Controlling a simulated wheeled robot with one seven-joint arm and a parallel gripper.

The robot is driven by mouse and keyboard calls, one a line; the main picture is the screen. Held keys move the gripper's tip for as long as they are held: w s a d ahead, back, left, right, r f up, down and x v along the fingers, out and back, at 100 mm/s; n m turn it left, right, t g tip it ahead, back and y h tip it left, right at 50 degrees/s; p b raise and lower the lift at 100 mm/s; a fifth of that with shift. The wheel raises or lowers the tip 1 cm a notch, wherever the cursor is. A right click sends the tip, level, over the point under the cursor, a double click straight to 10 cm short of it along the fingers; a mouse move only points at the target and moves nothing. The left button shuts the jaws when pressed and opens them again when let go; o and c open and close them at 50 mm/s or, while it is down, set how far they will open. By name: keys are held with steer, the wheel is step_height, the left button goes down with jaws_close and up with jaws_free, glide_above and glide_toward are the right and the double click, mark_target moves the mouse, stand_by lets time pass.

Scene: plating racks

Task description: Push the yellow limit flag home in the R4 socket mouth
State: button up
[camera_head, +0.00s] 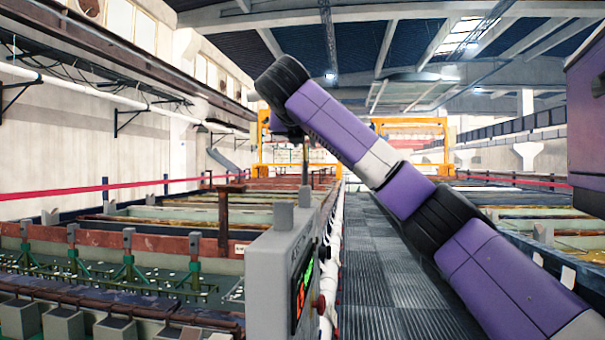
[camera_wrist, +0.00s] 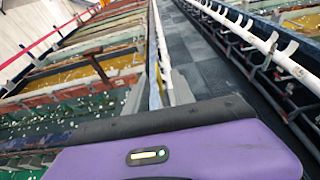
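My purple arm rises from the lower right in the head view and bends at a black joint near the upper middle. The part beyond that joint is mostly hidden behind the arm. My gripper's fingers do not show clearly in the head view.
A grey box (camera_head: 270,285) with a lit red and green display (camera_head: 304,283) and a red knob (camera_head: 319,305) stands at the lower middle. Rows of tanks (camera_head: 150,238) lie left. A grated walkway (camera_head: 385,285) is clear. A yellow gantry (camera_head: 415,128) spans the back.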

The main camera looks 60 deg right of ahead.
mark_target(305, 146)
steer(key=p+x, duration=0.2)
steer(key=x, duration=0.2)
steer(key=shift+w+d+r, duration=0.1)
steer(key=shift+w+d, duration=0.1)
steer(key=shift+w, duration=0.1)
steer(key=shift+w+d+f, duration=0.15)
steer(key=shift+d+f, duration=0.1)
steer(key=shift+d, duration=0.15)
jaws_close()
stand_by(0.8)
